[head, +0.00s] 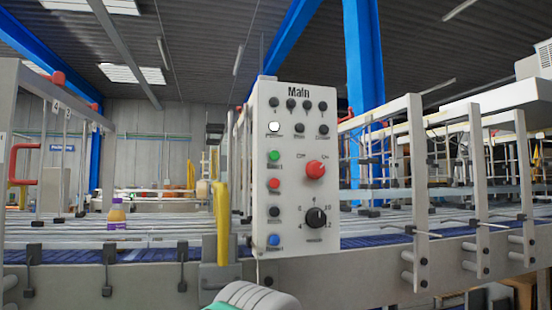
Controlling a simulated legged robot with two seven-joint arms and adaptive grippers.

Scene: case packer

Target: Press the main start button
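A white control panel (294,215) labelled "Main" stands upright in the middle of the head view, facing me. On its left side is a green button (273,156) with a small label below that is too blurred to read surely. Below it are a red button (274,184), a black button (274,212) and a blue button (273,240). A white button (273,127) sits above the green one. A red rotary switch (315,170) and a black dial (316,217) are on the right side.
A conveyor (75,256) with a blue belt runs behind the panel. A yellow bent bar (221,222) is just left of the panel. Metal guard posts (418,190) stand to the right.

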